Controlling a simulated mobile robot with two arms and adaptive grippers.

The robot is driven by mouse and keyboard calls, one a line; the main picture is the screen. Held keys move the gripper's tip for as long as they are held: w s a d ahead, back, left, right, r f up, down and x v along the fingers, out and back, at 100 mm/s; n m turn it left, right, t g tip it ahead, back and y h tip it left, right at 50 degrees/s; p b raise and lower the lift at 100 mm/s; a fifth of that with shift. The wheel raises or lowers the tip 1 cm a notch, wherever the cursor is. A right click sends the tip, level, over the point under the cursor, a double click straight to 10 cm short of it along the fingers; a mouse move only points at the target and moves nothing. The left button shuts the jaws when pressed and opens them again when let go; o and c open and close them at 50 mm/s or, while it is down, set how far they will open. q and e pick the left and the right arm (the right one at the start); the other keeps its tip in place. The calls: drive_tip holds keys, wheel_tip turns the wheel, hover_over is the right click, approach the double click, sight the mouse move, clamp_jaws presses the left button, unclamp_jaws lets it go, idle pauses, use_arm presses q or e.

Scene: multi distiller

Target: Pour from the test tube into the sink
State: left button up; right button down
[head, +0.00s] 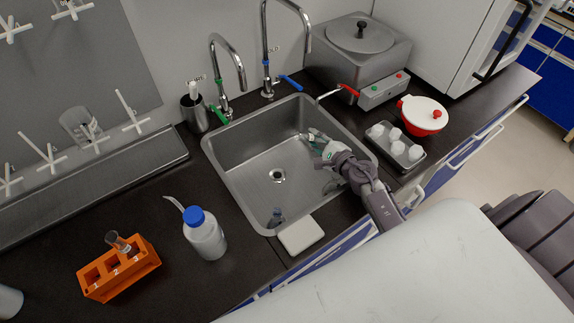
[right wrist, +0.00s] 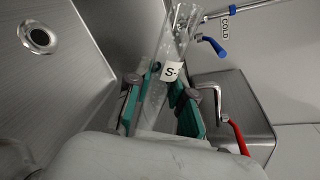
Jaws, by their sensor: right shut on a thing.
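My right gripper (head: 318,145) is over the right part of the steel sink (head: 245,155), shut on a clear test tube (head: 308,136). In the right wrist view the test tube (right wrist: 178,35) sits between the teal finger pads of the gripper (right wrist: 160,100) and bears a white label starting with "S". The tube looks tilted well away from upright. I cannot make out any liquid in it. The sink's drain (right wrist: 39,38) shows at the left of the right wrist view. My left gripper is not in view.
Two taps (head: 226,65) (head: 268,50) stand behind the sink. An orange rack (head: 120,276) with another tube and a blue-capped wash bottle (head: 206,238) are on the left. A steel bath (head: 358,60), a red pot (head: 422,115) and a tray (head: 391,150) are on the right.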

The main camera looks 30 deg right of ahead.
drive_tip(key=shift+d+f+n+h, duration=0.1)
drive_tip(key=shift+f+n+h, duration=0.15)
drive_tip(key=shift+n, duration=0.25)
idle(0.3)
drive_tip(key=shift+d+r+n+h+p, duration=0.1)
drive_tip(key=shift+r+n+h+p, duration=0.25)
drive_tip(key=shift+r+n+p, duration=0.55)
idle(0.3)
drive_tip(key=shift+a+f+n+h+p, duration=0.3)
drive_tip(key=shift+a+f+n+p, duration=0.1)
drive_tip(key=shift+a+f+n, duration=0.15)
idle(0.5)
drive_tip(key=shift+f+n, duration=0.3)
drive_tip(key=shift+n, duration=0.35)
idle(0.6)
drive_tip(key=shift+a+f+n+h, duration=0.2)
drive_tip(key=shift+n+h, duration=0.3)
drive_tip(key=shift+n, duration=0.1)
idle(0.7)
